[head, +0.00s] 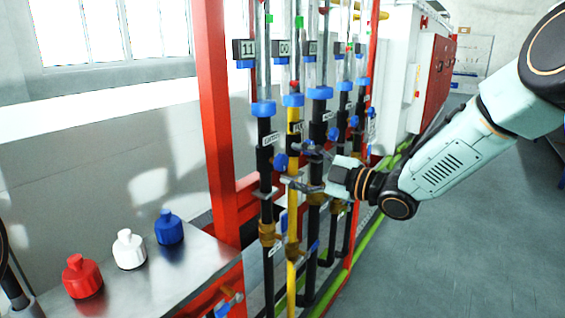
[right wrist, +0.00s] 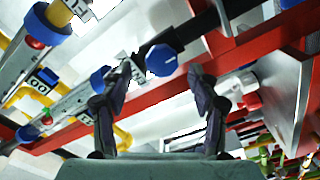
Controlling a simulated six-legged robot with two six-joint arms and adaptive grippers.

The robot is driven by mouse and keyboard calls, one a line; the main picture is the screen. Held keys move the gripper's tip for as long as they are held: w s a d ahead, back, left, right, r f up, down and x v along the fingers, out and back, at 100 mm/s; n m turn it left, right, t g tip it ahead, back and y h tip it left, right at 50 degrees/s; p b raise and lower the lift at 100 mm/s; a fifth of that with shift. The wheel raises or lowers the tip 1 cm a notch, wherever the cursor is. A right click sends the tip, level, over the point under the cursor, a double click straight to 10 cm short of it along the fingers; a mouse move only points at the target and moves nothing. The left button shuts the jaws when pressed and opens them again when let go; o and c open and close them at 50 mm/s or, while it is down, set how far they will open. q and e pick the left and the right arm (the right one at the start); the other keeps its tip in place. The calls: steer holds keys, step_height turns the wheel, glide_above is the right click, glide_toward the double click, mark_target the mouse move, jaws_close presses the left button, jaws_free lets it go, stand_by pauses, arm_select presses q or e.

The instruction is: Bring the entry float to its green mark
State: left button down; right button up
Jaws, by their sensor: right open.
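Upright flow tubes stand in a row in the head view, with small green marks, such as one green mark (head: 299,22) on the second tube. Labels on the pipes below are too small to read surely, so I cannot tell which float is the entry one. My right gripper (head: 294,165) is open at the pipes, beside a blue knob (head: 281,161). In the right wrist view a blue knob (right wrist: 161,60) with a white line shows between and just beyond the open fingertips (right wrist: 160,74). I see no contact. My left gripper is not in view.
A red frame post (head: 216,120) stands left of the pipes. A metal bench (head: 150,280) at lower left holds a red bottle (head: 82,277), a white bottle (head: 129,250) and a blue bottle (head: 169,228). Neighbouring pipes stand close together. The floor (head: 460,250) at right is clear.

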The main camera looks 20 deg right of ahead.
mark_target(284, 162)
steer(key=x, duration=0.4)
steer(key=shift+w+a+f, duration=0.1)
steer(key=shift+f, duration=0.2)
steer(key=shift+s+d+r, duration=0.2)
steer(key=shift+s+r, duration=0.05)
steer(key=shift+w+a, duration=0.15)
steer(key=shift+a, duration=0.1)
steer(key=shift+w+a+f, duration=0.1)
steer(key=shift+w+f, duration=0.1)
steer(key=shift+w, duration=0.05)
steer(key=c, duration=0.3)
steer(key=shift+s+d+r, duration=0.15)
steer(key=shift+s+d, duration=0.1)
steer(key=c, duration=0.9)
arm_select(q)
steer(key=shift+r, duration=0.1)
